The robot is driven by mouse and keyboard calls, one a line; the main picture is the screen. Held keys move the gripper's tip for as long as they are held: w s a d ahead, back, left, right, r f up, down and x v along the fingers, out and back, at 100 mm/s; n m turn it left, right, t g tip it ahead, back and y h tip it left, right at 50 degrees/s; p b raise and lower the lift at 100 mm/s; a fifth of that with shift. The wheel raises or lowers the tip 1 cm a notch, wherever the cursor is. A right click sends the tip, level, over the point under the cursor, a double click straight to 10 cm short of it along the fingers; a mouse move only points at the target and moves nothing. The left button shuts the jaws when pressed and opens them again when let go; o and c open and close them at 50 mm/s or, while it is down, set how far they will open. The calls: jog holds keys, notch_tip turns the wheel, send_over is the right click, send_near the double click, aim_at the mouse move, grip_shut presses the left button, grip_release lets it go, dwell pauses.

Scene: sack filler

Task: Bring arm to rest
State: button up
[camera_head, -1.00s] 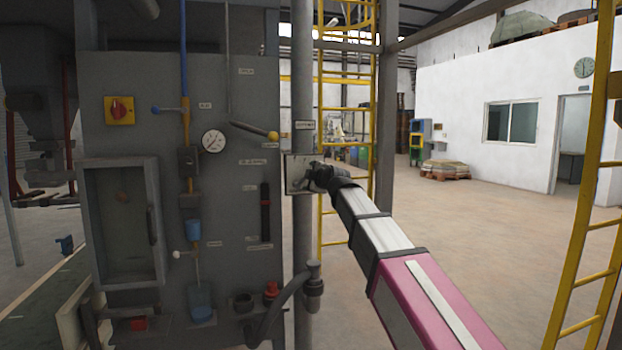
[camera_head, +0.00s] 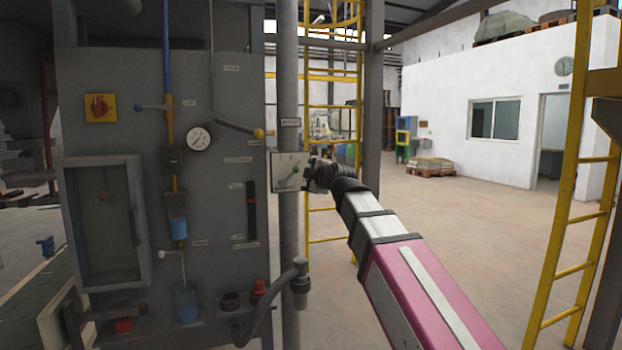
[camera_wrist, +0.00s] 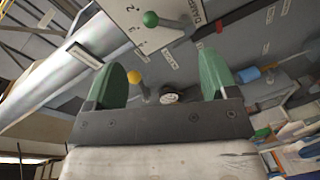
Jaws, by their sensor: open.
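My arm reaches in from the lower right in the head view, with my gripper (camera_head: 318,176) beside the right edge of a small white dial plate (camera_head: 290,173) on the grey post. The plate has a green-knobbed lever and a marked scale. In the wrist view my gripper (camera_wrist: 163,78) has its two green fingers spread apart with nothing held between them. The dial plate (camera_wrist: 135,38) and its green knob (camera_wrist: 151,19) lie beyond the fingertips, at the top. The gap between fingers and plate is hard to judge.
The grey control panel (camera_head: 213,100) stands left of the post, with a gauge (camera_head: 198,138), a yellow-knobbed lever (camera_head: 258,133) and a hose (camera_head: 270,305). Yellow ladders stand behind the post (camera_head: 318,150) and at right (camera_head: 560,240). Open floor (camera_head: 450,225) lies between them.

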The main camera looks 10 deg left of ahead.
jog(key=w+d+f+m+g+h, duration=0.1)
jog(key=d+f+m+g+h, duration=0.15)
jog(key=d+f, duration=0.6)
jog(key=d+f+m+g+h, duration=0.15)
jog(key=d+f+m, duration=0.25)
jog(key=f, duration=0.9)
jog(key=w+d+f+m+g+h, duration=0.1)
jog(key=d+f+m+h, duration=0.4)
jog(key=f, duration=0.6)
jog(key=s+d+f+m+g, duration=0.2)
jog(key=s+d+f+m, duration=0.1)
jog(key=s+d+f, duration=0.2)
jog(key=s+d+f+m+g+h, duration=0.1)
jog(key=s+d+f+m+g, duration=0.2)
jog(key=d+f, duration=0.6)
jog(key=s+d+f+m+g, duration=0.3)
jog(key=s+d+f, duration=0.4)
jog(key=f, duration=0.4)
jog(key=shift+s+d+f+m, duration=0.2)
jog(key=shift+s+d+m, duration=0.2)
jog(key=shift+s+m, duration=0.2)
